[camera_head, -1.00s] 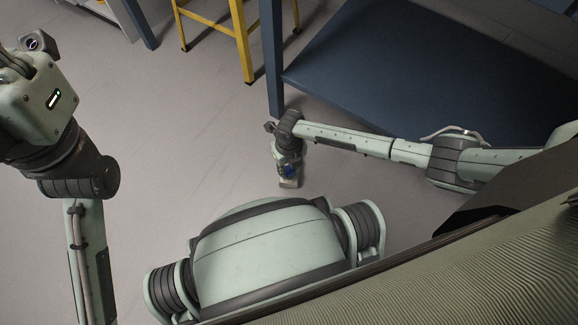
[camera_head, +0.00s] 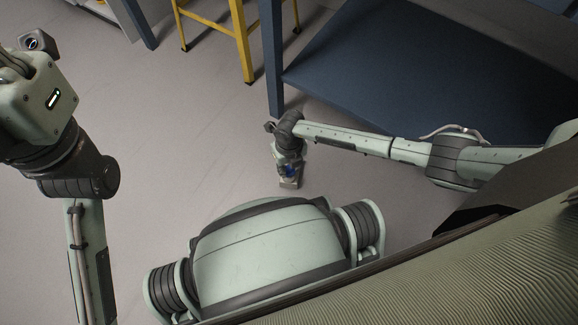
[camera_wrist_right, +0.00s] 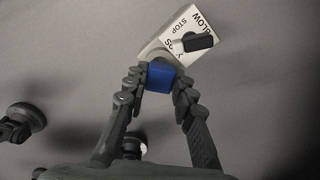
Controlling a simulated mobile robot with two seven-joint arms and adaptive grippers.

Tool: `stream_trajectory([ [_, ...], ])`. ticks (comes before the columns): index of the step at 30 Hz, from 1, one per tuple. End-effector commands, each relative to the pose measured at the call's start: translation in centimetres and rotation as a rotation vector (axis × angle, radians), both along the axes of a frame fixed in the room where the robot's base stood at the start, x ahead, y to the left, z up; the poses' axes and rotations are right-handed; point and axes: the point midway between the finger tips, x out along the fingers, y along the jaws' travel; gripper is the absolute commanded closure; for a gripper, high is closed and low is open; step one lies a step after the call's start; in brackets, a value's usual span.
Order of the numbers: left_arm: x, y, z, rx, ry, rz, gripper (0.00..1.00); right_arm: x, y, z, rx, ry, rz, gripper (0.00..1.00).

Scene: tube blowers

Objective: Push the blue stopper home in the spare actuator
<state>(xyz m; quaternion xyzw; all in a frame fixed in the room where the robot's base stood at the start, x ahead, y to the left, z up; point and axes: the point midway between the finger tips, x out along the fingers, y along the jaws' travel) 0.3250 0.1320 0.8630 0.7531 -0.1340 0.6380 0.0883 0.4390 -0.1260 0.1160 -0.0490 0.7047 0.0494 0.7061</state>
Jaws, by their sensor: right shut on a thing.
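My right gripper (camera_head: 288,166) is low over the floor in the head view. In the wrist view (camera_wrist_right: 158,88) its two dark fingers close on the sides of a blue stopper (camera_wrist_right: 160,77). The stopper shows small in the head view (camera_head: 288,171). Directly beyond it is the spare actuator (camera_wrist_right: 190,30), a pale box with a black lever and letters including BLOW and STOP; it also shows in the head view (camera_head: 290,184). The stopper's far end meets the actuator's near side, and how deep it sits is hidden. My left arm is at the left; its fingers do not show.
A blue table-like frame (camera_head: 400,70) with a low shelf stands behind the right arm. A yellow stool (camera_head: 240,40) stands at the back. The grey floor (camera_head: 190,120) is clear left of the right gripper. Dark wheels (camera_wrist_right: 28,116) show in the wrist view.

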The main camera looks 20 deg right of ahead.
Motion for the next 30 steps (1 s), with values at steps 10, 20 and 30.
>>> stream_trajectory([
  [10, 0.1, 0.0, 0.1, -0.002, 0.000, 0.001, 1.00, 0.0, 0.0, 0.0, 0.000, 0.000, 0.000, 0.95],
  [20, 0.0, 0.0, -0.4, -0.001, 0.000, 0.001, 1.00, 0.0, 0.0, -0.6, 0.000, 0.000, 0.000, 0.95],
  [30, 0.0, 0.0, -0.9, 0.000, 0.000, 0.000, 1.00, 0.0, 0.0, -1.2, 0.000, 0.000, 0.000, 0.95],
])
